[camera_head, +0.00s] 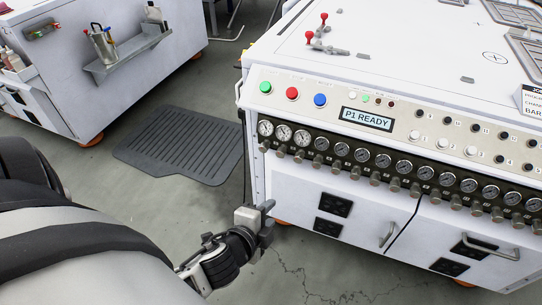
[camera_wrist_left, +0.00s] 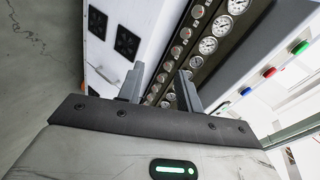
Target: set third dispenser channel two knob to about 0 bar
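A row of round gauges (camera_head: 341,149) runs along the dark strip on the front of the white machine (camera_head: 310,187), with small knobs (camera_head: 336,169) below them. The gauges also show in the left wrist view (camera_wrist_left: 208,45). I cannot read the labels or needles well enough to tell which knob is the third dispenser's channel two. My left gripper (camera_head: 268,216) is below and in front of the row's left end, apart from the knobs. In the left wrist view its two fingers (camera_wrist_left: 160,70) stand apart with nothing between them. My right gripper is not in view.
The panel above the gauges has green, red and blue buttons (camera_head: 320,100) and a "P1 READY" display (camera_head: 367,119). Door handles (camera_head: 387,235) stick out below the knobs. A dark mat (camera_head: 180,145) lies on the floor; open floor surrounds my gripper.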

